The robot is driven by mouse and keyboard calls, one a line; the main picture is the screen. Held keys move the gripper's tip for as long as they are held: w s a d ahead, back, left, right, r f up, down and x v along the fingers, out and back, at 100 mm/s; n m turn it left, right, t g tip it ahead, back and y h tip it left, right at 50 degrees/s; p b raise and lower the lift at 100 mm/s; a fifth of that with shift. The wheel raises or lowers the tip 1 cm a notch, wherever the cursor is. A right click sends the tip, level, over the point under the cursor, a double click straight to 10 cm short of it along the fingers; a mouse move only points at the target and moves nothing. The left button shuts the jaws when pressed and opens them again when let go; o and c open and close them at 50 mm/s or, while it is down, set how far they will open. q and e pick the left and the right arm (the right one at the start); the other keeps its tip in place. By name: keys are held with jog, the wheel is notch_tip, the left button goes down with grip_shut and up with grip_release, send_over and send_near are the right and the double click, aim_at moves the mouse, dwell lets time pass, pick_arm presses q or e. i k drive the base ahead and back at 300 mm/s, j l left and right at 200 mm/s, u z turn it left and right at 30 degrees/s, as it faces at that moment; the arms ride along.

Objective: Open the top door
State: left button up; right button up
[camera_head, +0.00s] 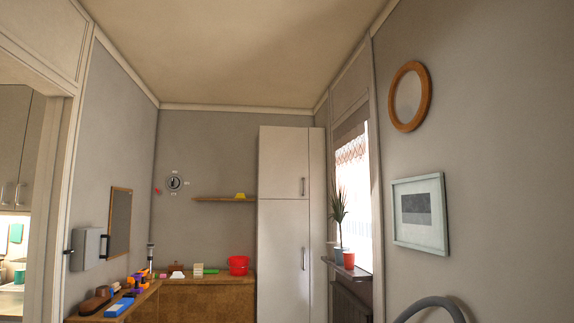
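A tall white cabinet (283,240) stands against the far wall, right of centre. Its upper door (282,160) looks shut, with a dark vertical handle (303,186) near its lower right edge. Its lower door (281,265) also looks shut, with a similar handle (304,259) near its upper right edge. Neither of my grippers shows in the head view.
A wooden counter (208,299) with a red bucket (238,265) and small items stands left of the cabinet. A plant (338,210) stands by the window. A grey box (90,248) is on the left wall. A curved grey object (430,303) shows lower right.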

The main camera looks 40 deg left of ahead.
aim_at(285, 164)
jog(key=i+j+u, duration=0.2)
jog(key=j, duration=0.25)
jog(key=i+j+u, duration=0.2)
jog(key=j, duration=0.2)
jog(key=i+j+u, duration=0.25)
jog(key=i+j, duration=0.2)
jog(key=i+j+u, duration=0.3)
jog(key=i, duration=0.2)
jog(key=i+j+u, duration=0.25)
jog(key=i, duration=0.3)
jog(key=i+j+u, duration=0.1)
jog(key=i+u, duration=0.2)
jog(key=i, duration=0.2)
jog(key=i+z, duration=0.3)
jog(key=i, duration=0.3)
jog(key=i+z, duration=0.35)
jog(key=i, duration=0.2)
jog(key=i+j+z, duration=0.3)
jog(key=i, duration=0.25)
